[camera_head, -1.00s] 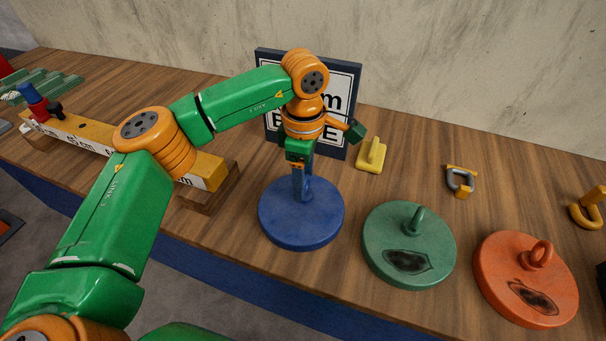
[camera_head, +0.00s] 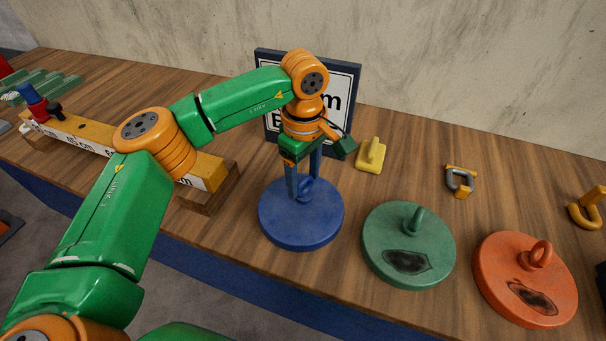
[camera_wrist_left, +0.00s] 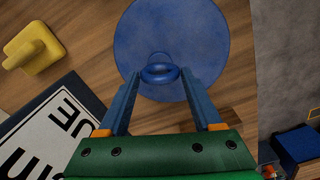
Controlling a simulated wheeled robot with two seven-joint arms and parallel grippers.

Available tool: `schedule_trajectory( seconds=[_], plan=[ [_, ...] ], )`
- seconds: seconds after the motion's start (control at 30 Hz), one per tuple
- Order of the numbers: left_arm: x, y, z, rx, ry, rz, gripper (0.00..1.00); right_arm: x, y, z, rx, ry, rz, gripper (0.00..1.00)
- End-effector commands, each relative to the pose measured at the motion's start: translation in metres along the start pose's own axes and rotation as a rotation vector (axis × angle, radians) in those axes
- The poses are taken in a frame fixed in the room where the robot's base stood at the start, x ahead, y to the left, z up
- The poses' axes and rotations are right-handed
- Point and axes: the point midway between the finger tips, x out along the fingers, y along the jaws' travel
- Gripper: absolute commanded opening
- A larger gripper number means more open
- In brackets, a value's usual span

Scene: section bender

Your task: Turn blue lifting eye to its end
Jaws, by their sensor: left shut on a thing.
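The blue lifting eye (camera_head: 307,183) stands on the middle of a round blue disc (camera_head: 300,228). In the left wrist view the eye (camera_wrist_left: 160,74) is a small ring lying between the two blue fingertips. My left gripper (camera_head: 303,187) points down from above and is shut on the eye, one finger on each side of it. In the left wrist view the gripper (camera_wrist_left: 160,76) has its fingertips against the ring's sides. The eye's lower part is partly hidden. My right gripper is not in view.
A green disc (camera_head: 385,235) and an orange disc (camera_head: 492,285), each with its own eye, stand to the right. A framed sign (camera_head: 350,85) is close behind my gripper. A yellow block (camera_head: 371,158), a grey shackle (camera_head: 457,181) and a long bar (camera_head: 100,133) are on the table.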

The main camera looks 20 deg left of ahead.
Motion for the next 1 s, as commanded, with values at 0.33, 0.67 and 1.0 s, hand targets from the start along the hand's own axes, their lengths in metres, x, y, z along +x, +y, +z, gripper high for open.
schedule_trajectory(
  seconds=[0.33,0.67,1.0],
  plan=[
    [0.002,-0.001,0.001,0.002,-0.003,-0.006,0.85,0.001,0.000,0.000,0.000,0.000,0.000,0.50],
    [0.000,0.000,0.001,0.000,-0.001,-0.002,0.96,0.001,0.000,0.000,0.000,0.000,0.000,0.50],
    [-0.062,0.000,0.001,0.000,0.000,-0.001,0.96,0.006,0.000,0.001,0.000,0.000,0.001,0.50]
  ],
)
